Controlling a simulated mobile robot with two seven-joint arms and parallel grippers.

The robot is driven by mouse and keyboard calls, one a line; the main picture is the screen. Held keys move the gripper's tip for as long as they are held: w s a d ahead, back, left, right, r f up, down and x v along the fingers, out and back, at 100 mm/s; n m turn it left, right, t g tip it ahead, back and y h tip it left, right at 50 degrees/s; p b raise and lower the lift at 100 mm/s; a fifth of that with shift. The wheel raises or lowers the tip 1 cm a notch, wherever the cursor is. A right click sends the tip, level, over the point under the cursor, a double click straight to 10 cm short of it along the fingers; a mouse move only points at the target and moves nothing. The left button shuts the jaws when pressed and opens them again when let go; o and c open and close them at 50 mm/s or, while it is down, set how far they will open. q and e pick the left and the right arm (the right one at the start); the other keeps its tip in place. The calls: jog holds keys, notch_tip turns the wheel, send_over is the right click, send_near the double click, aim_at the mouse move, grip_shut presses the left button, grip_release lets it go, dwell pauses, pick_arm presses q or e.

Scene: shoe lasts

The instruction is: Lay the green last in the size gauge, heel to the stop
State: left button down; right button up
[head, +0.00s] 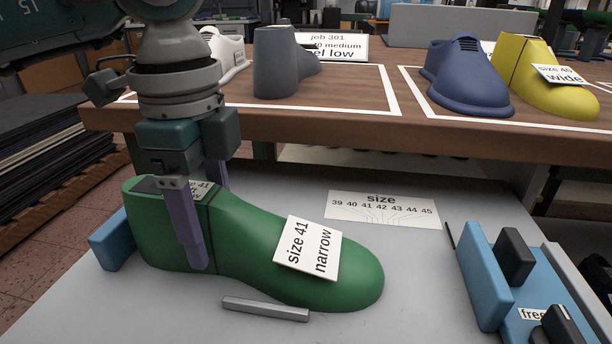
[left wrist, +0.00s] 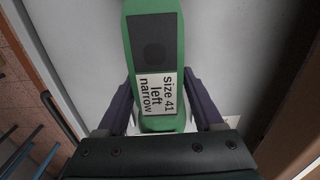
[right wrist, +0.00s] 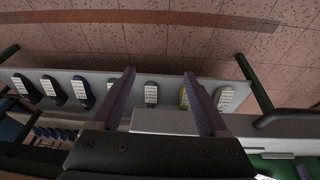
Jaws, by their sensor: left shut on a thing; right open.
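The green last (head: 270,240) is over the grey gauge bed, sole down, toe to the right; its card reads "size 41 narrow". My left gripper (head: 205,245) is shut across its heel part, one purple finger on the near side, the far one mostly hidden. The left wrist view shows the green last (left wrist: 155,65) between both fingers, with a "size 41 left narrow" card. The blue heel stop (head: 106,242) is right at the heel; I cannot tell whether they touch. My right gripper (right wrist: 160,77) is open and empty, away from the gauge.
A grey bar (head: 265,308) lies along the last's near side. The size scale card (head: 383,208) is behind it. A blue slide (head: 485,275) marked "free" stands right, apart from the toe. The wooden bench behind holds grey (head: 280,65), blue (head: 468,75) and yellow (head: 545,80) lasts.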

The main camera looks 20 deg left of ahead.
pick_arm(q)
grip_release()
dwell(0.3)
notch_tip(320, 180, up, 10)
jog(key=p, duration=0.2)
jog(key=shift+p, duration=0.3)
